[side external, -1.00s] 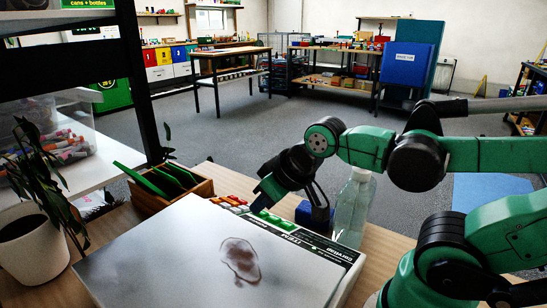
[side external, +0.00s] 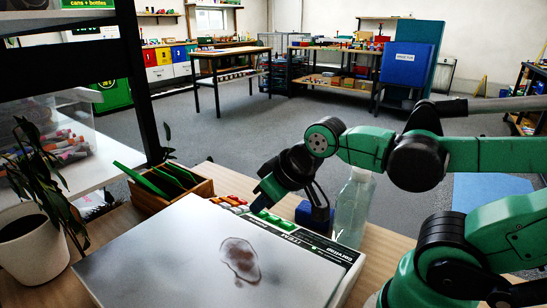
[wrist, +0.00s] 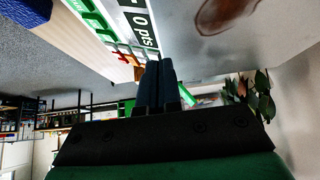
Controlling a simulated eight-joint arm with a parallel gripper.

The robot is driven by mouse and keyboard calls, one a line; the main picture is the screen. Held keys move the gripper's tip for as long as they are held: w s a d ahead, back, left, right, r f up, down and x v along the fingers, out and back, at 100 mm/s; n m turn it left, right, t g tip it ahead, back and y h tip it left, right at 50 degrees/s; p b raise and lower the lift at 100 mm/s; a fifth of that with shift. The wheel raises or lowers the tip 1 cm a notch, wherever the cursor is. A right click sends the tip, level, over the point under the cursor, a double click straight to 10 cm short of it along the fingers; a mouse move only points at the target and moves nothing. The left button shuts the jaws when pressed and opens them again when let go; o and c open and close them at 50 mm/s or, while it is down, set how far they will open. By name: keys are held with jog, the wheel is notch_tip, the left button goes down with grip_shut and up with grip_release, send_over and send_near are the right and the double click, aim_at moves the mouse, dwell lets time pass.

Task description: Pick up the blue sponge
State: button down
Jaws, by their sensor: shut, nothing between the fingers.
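A blue block (side external: 313,216), which looks like the sponge, stands at the far right edge of the board, beside the clear bottle.
The pale board (side external: 150,250) bears a brown stain (side external: 240,260). Red and green pieces (side external: 272,218) line its far edge. The bottle (side external: 352,210) stands close right of the blue block. A wooden box (side external: 170,188) and a potted plant (side external: 30,245) are left.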

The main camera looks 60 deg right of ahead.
grip_release()
dwell(0.3)
